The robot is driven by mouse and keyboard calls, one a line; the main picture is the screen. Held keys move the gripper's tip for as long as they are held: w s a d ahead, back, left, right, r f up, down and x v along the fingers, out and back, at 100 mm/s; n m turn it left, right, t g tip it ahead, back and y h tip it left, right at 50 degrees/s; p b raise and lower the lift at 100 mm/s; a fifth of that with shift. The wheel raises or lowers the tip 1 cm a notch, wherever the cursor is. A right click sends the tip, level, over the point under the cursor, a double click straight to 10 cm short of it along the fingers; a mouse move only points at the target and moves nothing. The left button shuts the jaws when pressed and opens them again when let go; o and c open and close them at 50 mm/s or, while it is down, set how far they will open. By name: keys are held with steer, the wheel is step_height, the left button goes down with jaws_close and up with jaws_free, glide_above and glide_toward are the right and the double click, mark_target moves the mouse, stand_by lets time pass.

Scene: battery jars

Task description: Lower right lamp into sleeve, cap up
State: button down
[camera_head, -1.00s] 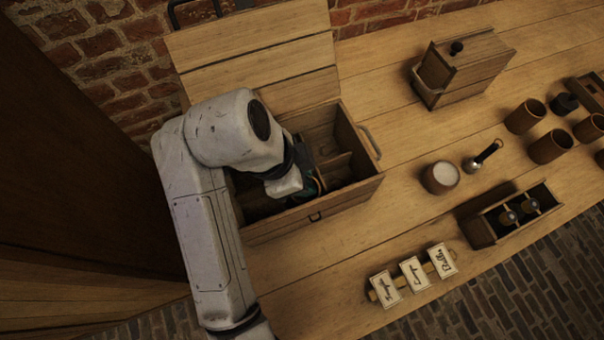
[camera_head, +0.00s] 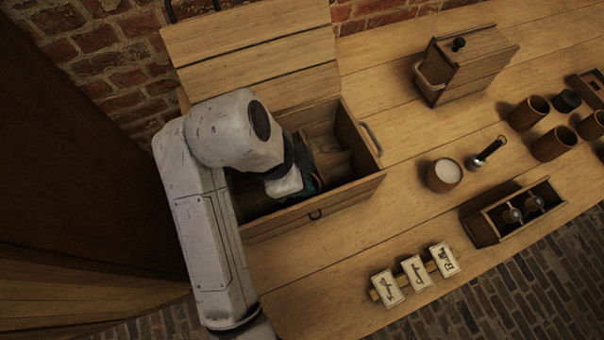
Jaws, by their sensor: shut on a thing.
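My gripper (camera_head: 312,181) reaches down into the open wooden chest (camera_head: 310,221) at the middle left. Only a dark upper part of it shows beside my white wrist, and its fingertips are hidden. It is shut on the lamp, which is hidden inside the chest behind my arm. The sleeve cannot be made out, nor can the lamp's cap or tilt. A wooden divider (camera_head: 333,163) shows in the chest to the right of my gripper.
The chest's lid (camera_head: 250,45) stands open at the back. A lidded wooden box (camera_head: 467,65), a cup of white stuff (camera_head: 444,174), a black-handled tool (camera_head: 487,153), a two-bottle rack (camera_head: 513,212) and lettered cards (camera_head: 415,273) stand to the right. Bare bench lies between.

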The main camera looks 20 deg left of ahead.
steer(key=c, duration=0.9)
jaws_free()
steer(key=shift+o, duration=0.2)
steer(key=p+v, duration=0.1)
steer(key=v, duration=0.9)
steer(key=shift+a+r, duration=0.15)
steer(key=shift+r, duration=0.2)
